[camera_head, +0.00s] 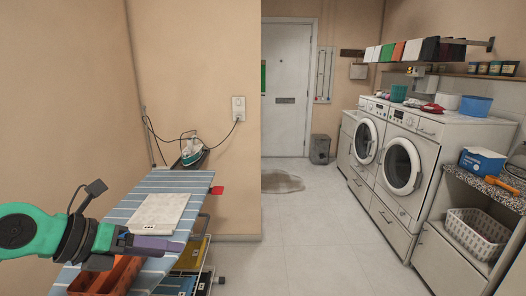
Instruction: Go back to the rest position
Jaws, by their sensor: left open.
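My left arm, green and black, comes in from the left edge. My left gripper (158,246) is open and empty, with a purple finger showing. It hovers over the near part of the blue-striped ironing board (172,180), just in front of a flat white folded cloth (158,212) on the board. My right gripper is not in view.
An orange-brown container (118,278) is at the lower left under my gripper. An iron (191,152) stands at the board's far end. Two white washing machines (403,165), a white basket (478,235) and a counter line the right.

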